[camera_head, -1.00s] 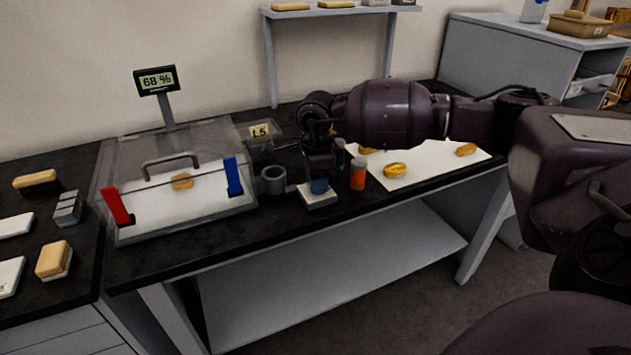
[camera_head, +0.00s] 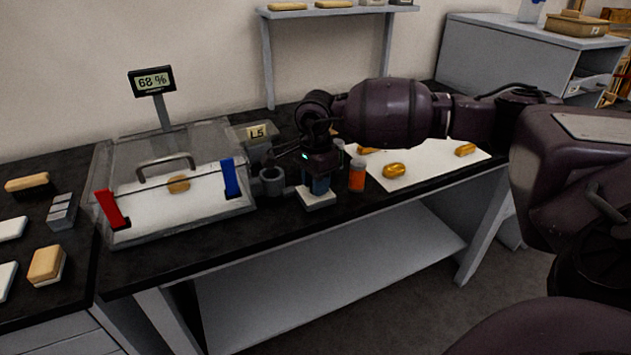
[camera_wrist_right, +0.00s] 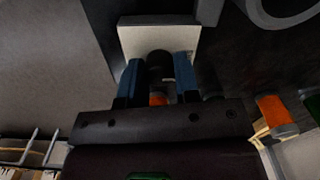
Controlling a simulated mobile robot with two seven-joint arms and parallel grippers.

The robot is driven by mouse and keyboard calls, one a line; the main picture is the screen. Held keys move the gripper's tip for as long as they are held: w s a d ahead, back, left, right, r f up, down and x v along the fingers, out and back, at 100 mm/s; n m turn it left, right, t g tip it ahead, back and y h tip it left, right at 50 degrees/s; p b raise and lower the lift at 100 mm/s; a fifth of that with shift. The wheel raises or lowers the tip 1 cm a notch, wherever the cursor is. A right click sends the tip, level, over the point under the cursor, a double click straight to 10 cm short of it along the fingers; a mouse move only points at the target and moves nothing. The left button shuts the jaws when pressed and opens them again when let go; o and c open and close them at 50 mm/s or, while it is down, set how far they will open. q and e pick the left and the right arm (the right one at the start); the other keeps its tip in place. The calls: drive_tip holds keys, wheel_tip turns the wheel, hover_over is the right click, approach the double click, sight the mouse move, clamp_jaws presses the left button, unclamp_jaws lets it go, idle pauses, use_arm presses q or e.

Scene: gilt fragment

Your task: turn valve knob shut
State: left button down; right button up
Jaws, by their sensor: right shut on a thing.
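The valve knob (camera_wrist_right: 159,66) is a dark round cap over a pale square base in the right wrist view. My right gripper (camera_wrist_right: 159,75) has its blue fingers on either side of the knob and is shut on it. In the head view, the right gripper (camera_head: 318,187) points down over the white base block (camera_head: 319,200) at the bench's front edge, and its fingers hide the knob. An orange part (camera_wrist_right: 158,98) shows below the knob between the fingers. My left gripper is in neither view.
A clear chamber (camera_head: 165,145) with red and blue levers stands left of the gripper, its display (camera_head: 152,80) reading 68 %. A grey ring (camera_head: 273,181) sits close left. An orange-banded jar (camera_head: 357,177) stands close right, before a white sheet (camera_head: 430,170) with gilt pieces.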

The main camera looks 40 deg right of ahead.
drive_tip(key=o, duration=0.9)
wheel_tip(320, 180, up, 10)
drive_tip(key=shift+f+p, duration=0.15)
drive_tip(key=shift+p, duration=0.5)
drive_tip(key=shift+r, duration=0.6)
